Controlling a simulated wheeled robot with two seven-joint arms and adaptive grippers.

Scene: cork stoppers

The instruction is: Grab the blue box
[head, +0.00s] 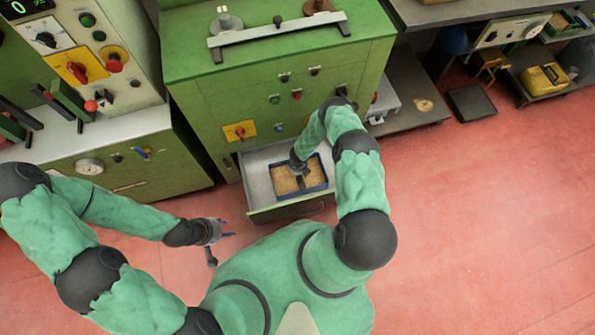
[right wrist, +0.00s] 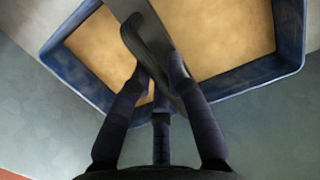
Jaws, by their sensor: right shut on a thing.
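The blue box (head: 314,189) lies in the open drawer and holds tan, cork-coloured contents. In the right wrist view its blue rim (right wrist: 290,35) frames the tan surface, and a dark grey bar or handle (right wrist: 143,32) crosses over its middle. My right gripper (head: 299,171) reaches down over the box. Its fingers (right wrist: 160,75) are shut on the bar; the exact contact is partly hidden by the fingers. My left gripper (head: 223,244) is empty and open, out in front of the cabinet and apart from the box.
The pale drawer (head: 257,182) sticks out of the green cabinet (head: 205,105), its walls close around the box. A control bench (head: 105,165) stands at the left. A low shelf (head: 410,95) and a dark floor plate (head: 472,103) are at the right. The red floor (head: 480,220) is clear.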

